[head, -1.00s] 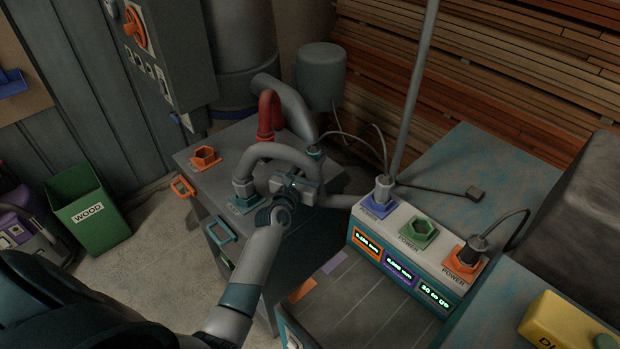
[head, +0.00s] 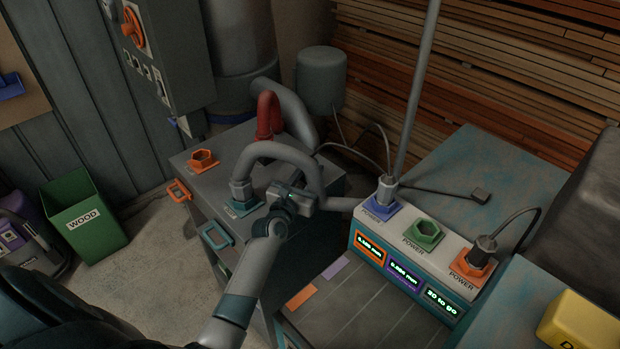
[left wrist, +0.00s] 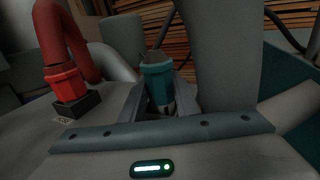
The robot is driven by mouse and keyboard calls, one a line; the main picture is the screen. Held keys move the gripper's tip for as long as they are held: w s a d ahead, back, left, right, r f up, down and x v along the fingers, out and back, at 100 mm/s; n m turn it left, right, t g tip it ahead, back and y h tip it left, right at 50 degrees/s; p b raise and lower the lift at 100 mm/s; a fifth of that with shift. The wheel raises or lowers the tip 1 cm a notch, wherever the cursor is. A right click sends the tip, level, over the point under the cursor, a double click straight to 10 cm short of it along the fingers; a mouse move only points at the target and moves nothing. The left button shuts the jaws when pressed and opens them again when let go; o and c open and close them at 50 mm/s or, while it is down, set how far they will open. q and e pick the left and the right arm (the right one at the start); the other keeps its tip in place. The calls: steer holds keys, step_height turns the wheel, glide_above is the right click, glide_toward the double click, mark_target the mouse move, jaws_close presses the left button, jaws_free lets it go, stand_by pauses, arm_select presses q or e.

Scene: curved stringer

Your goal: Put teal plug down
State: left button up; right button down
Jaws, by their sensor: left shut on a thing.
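The teal plug (left wrist: 158,82) sits between the fingers of my left gripper in the left wrist view, with its dark end toward the gripper. My left gripper (left wrist: 160,108) is shut on it. In the head view the left gripper (head: 300,193) is over the grey cabinet, beside an arched grey hose (head: 278,150), and the plug is hidden there. I cannot tell whether the plug touches anything. My right gripper is not in view.
The hose's left end stands in a teal fitting (head: 243,193) on the cabinet (head: 180,160). A red hose (head: 268,115) is behind. The power strip (head: 400,235) has a blue socket with a plug, an empty green socket (head: 425,233) and an occupied orange socket.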

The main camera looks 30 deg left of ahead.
arm_select(q)
steer(key=shift+f, duration=0.2)
steer(key=shift+f, duration=0.15)
steer(key=o, duration=1.1)
steer(key=shift+s, duration=0.45)
steer(key=s+b, duration=0.1)
steer(key=s, duration=1)
steer(key=shift+d+r+b, duration=0.2)
steer(key=shift+d+b, duration=0.1)
steer(key=shift+d, duration=0.05)
